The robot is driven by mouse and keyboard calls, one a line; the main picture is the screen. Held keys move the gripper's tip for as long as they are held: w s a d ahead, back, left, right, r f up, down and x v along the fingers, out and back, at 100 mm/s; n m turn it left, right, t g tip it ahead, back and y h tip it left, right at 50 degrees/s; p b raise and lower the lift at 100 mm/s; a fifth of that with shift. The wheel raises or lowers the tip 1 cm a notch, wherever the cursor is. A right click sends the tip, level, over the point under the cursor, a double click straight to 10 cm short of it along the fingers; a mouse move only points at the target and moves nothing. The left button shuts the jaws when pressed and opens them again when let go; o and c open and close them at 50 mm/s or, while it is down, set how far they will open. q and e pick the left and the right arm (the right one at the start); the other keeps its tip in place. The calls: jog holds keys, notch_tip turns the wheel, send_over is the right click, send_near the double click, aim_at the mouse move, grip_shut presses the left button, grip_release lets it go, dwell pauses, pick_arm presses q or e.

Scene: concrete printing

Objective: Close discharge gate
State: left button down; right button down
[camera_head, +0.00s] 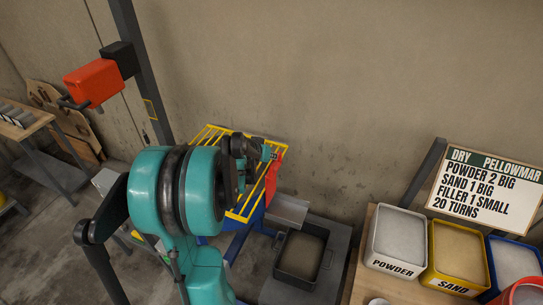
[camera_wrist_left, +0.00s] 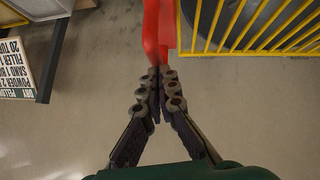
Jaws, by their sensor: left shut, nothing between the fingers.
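A red lever-like part (camera_head: 272,178), which looks like the discharge gate's handle, stands at the right end of the yellow-grilled mixer (camera_head: 214,138). A grey metal chute (camera_head: 288,208) slopes below it. In the left wrist view the red part (camera_wrist_left: 158,25) runs down from the top edge to the fingertips. My left gripper (camera_wrist_left: 160,76) is shut and empty, its tips at the lower end of the red part; I cannot tell if they touch. In the head view my left gripper (camera_head: 271,155) is small beside the red part, and my arm hides much of the mixer. My right gripper is not in view.
A dark bin (camera_head: 301,257) with grey-brown material stands below the chute. At right, a wooden bench (camera_head: 362,290) carries tubs of powder (camera_head: 397,238) and sand (camera_head: 458,257), with a recipe board (camera_head: 490,190) behind. A post with a red box (camera_head: 94,83) rises at left.

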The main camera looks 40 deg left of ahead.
aim_at(272, 169)
pick_arm(q)
notch_tip(272, 169, down, 6)
jog(key=b, duration=0.5)
jog(key=shift+f, duration=0.25)
jog(key=shift+s, duration=0.1)
jog(key=shift+d, duration=0.1)
jog(key=shift+r, duration=0.1)
